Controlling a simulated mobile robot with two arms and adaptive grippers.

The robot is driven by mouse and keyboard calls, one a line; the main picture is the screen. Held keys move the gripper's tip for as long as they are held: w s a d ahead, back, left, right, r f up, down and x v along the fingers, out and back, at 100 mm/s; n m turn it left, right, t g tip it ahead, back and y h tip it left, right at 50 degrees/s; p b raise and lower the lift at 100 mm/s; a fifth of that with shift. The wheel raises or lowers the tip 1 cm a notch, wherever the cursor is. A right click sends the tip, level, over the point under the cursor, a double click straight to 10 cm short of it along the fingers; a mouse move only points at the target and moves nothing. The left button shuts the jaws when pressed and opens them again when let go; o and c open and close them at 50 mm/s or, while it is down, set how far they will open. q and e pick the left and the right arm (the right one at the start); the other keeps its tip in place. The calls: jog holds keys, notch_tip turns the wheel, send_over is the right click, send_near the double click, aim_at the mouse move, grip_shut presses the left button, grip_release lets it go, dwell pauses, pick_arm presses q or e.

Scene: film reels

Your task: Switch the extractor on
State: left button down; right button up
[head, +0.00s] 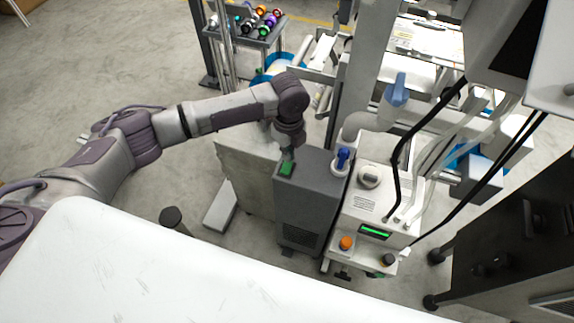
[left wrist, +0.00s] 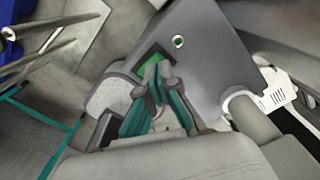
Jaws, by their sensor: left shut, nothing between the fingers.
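The extractor is a dark grey box-shaped unit (head: 310,185) on the floor, near the middle of the head view. A green rectangular switch (head: 286,169) sits on its top, near the left edge. My left gripper (head: 288,154) is shut and empty, pointing down at the switch. In the left wrist view the closed fingertips (left wrist: 157,70) overlap the green switch (left wrist: 149,58) and hide part of it. I cannot tell whether they touch it. A small round green spot (left wrist: 178,41) shows on the grey top. My right gripper is not in view.
A white machine (head: 370,205) with a green display and an orange knob stands right beside the extractor. Black cables (head: 430,120) hang over it. A white surface (head: 150,265) fills the near foreground. A cart with coloured items (head: 258,30) stands at the back.

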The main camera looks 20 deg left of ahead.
pick_arm(q)
jog(key=shift+f+b, duration=0.5)
jog(key=shift+f, duration=0.75)
dwell(1.1)
notch_tip(320, 180, up, 7)
jog(key=p, duration=0.8)
jog(key=shift+r, duration=0.1)
dwell(0.4)
